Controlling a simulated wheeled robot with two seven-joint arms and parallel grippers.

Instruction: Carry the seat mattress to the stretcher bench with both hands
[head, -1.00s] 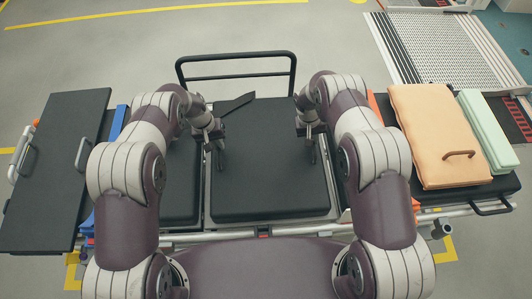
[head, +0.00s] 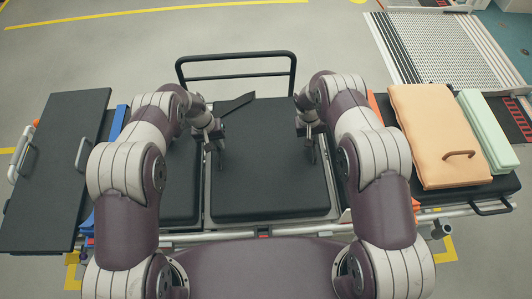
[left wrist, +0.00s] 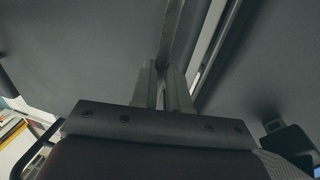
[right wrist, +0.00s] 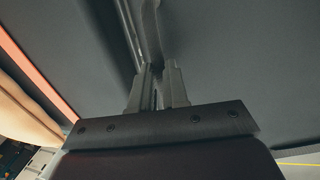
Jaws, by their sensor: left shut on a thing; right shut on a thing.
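The black seat mattress (head: 268,165) lies flat in the middle of the stretcher bench, whose pale metal frame rail (head: 300,229) shows along the near side. My left gripper (head: 220,158) is at the mattress's left edge, and my right gripper (head: 313,152) is at its right edge. In the left wrist view the jaws (left wrist: 164,75) are shut on a dark strap-like handle. In the right wrist view the jaws (right wrist: 156,75) are shut on a similar handle. I cannot tell whether the mattress rests fully on the frame.
Another black cushion (head: 180,185) lies just left. A black panel with grey handles (head: 55,165) is at far left. An orange cushion (head: 430,125) and a pale green one (head: 485,130) lie at right. A black rail (head: 237,57) stands behind. Open floor lies beyond.

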